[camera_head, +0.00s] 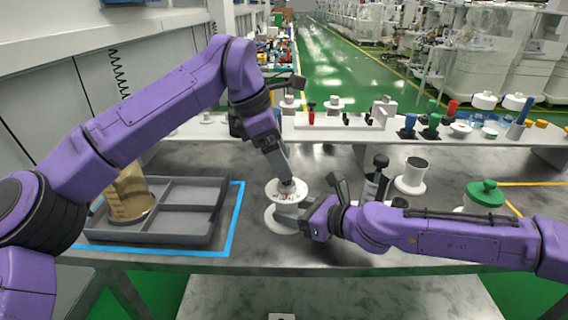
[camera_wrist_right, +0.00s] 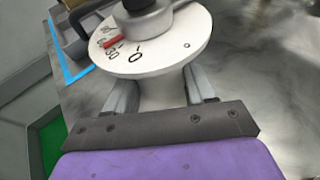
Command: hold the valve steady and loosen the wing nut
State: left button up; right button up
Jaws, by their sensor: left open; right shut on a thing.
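The valve (camera_head: 274,193) stands upright near the table's front edge, with a round white plate above a narrower neck and a wide white base. In the right wrist view its plate (camera_wrist_right: 172,50) shows printed numbers and a red mark. A grey round hub (camera_wrist_right: 148,22) sits on the plate; the wing nut cannot be made out clearly there. My right gripper (camera_head: 288,208) is shut on the valve's neck under the plate, one finger each side (camera_wrist_right: 157,88). My left gripper (camera_head: 287,183) points down over the hub, open; its fingertips are partly hidden.
A grey divided tray (camera_head: 180,238) with an amber jar (camera_head: 130,195) stands left, inside a blue outline. A white spool (camera_head: 411,177), a dark bottle (camera_head: 375,185) and a green-lidded jar (camera_head: 486,194) stand right. A raised shelf with small parts runs behind.

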pick_arm(q)
jog(key=shift+x, duration=1.3)
jog(key=c, duration=1.1)
jog(key=shift+o, duration=0.2)
jog(key=n+t, duration=0.1)
jog(key=n, duration=0.1)
jog(key=n+t+y, duration=0.1)
jog(key=n, duration=0.2)
jog(key=shift+s+n, duration=0.15)
jog(key=shift+n, duration=0.15)
jog(key=n, duration=0.2)
jog(key=n+t+y, duration=0.1)
jog(key=n, duration=0.2)
jog(key=shift+s+d, duration=0.1)
jog(key=shift+d, duration=0.1)
jog(key=shift+y, duration=0.3)
jog(key=o, duration=1.1)
jog(key=shift+c, duration=0.2)
